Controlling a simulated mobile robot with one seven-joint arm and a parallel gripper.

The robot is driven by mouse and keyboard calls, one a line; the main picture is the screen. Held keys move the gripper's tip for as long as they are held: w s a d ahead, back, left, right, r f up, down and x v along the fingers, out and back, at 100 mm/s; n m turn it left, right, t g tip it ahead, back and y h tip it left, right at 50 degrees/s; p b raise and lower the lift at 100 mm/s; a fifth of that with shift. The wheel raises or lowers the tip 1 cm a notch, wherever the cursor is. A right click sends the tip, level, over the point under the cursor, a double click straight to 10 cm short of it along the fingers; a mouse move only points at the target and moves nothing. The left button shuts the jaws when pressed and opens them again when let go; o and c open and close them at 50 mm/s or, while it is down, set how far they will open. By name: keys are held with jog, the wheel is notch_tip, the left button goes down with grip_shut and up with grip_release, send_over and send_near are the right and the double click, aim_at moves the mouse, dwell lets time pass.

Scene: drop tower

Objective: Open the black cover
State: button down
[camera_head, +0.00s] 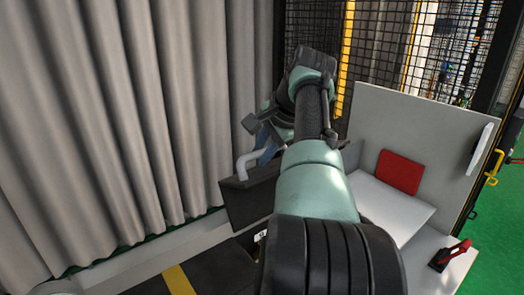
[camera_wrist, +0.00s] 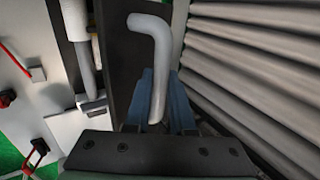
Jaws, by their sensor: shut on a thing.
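The black cover (camera_head: 245,200) shows in the head view as a dark panel left of my arm, standing out toward the grey curtain. It also shows in the wrist view (camera_wrist: 122,55) as a dark upright strip. A bent light-grey handle (camera_head: 244,167) is on the cover. In the wrist view the handle (camera_wrist: 165,45) runs down between the two blue fingers of my gripper (camera_wrist: 161,90). The fingers are shut on it. In the head view my gripper (camera_head: 266,148) is partly hidden by my arm. My arm also hides the cover's right part.
A grey curtain (camera_head: 100,120) hangs close on the left. On the right stands a white housing (camera_head: 415,135) with a red square (camera_head: 400,172). A red-handled part (camera_head: 450,255) sits at lower right. A black mesh fence (camera_head: 455,55) is behind.

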jog(key=shift+s+f, duration=0.2)
jog(key=shift+f, duration=0.3)
jog(key=c, duration=0.8)
grip_release()
jog(key=shift+w+a+r, duration=0.1)
jog(key=shift+o, duration=0.2)
jog(key=shift+r, duration=0.1)
jog(key=shift+s+d+r+b, duration=0.25)
jog(key=shift+r+b, duration=0.25)
jog(key=shift+b, duration=0.4)
jog(key=b+v, duration=0.2)
jog(key=v, duration=1)
jog(key=shift+w+b, duration=0.2)
jog(key=shift+b, duration=0.2)
jog(key=shift+a+r, duration=0.1)
jog(key=shift+a, duration=0.05)
